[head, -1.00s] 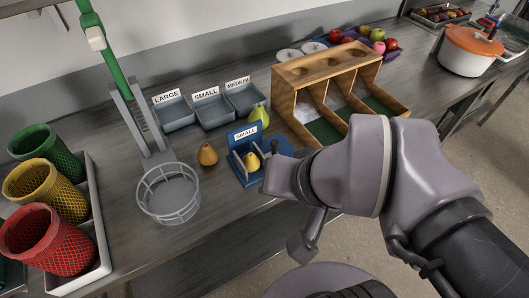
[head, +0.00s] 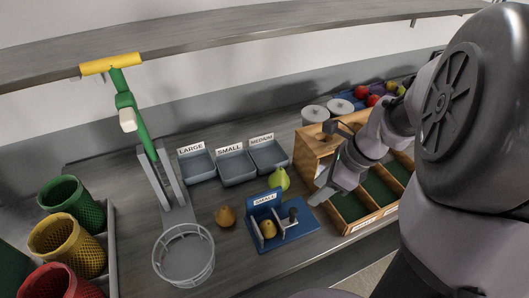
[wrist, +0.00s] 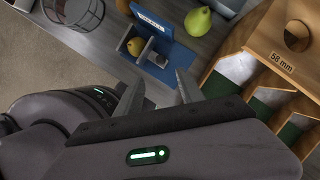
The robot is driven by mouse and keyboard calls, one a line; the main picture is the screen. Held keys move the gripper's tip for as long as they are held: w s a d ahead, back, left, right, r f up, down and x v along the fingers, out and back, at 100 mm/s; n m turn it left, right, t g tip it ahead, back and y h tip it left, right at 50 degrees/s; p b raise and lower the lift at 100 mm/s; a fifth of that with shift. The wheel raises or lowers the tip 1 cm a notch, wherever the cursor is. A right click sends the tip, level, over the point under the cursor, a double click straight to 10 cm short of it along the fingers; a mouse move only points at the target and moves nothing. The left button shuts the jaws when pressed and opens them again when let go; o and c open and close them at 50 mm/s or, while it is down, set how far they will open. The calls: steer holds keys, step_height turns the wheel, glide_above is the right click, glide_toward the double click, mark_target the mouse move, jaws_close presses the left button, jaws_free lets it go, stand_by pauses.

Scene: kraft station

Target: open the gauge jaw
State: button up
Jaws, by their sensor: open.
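The blue gauge (head: 287,235) stands on the metal bench with a "SMALL" sign on its back plate. A small yellow-brown pear (head: 268,229) sits in it. A grey jaw plate (head: 282,224) stands just right of the pear, with a dark knob (head: 293,213) further right; I cannot tell whether plate and pear touch. In the wrist view the gauge (wrist: 184,76) and its pear (wrist: 135,46) lie beyond my fingertips. My gripper (wrist: 158,92) is open and empty, apart from the knob. In the head view my gripper (head: 318,199) is right of the gauge, by the wooden box.
A wooden divided box (head: 312,150) stands close on the right. A green pear (head: 280,178) and a brown pear (head: 225,217) flank the gauge. Labelled grey trays (head: 236,168) are behind. A wire basket (head: 184,256) and coloured mesh bins (head: 68,245) are left.

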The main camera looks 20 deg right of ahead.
mark_target(294, 210)
steer(key=b+x, duration=0.4)
steer(key=x, duration=0.8)
steer(key=shift+d+f+b, duration=0.1)
steer(key=shift+f+b, duration=0.2)
jaws_close()
stand_by(0.5)
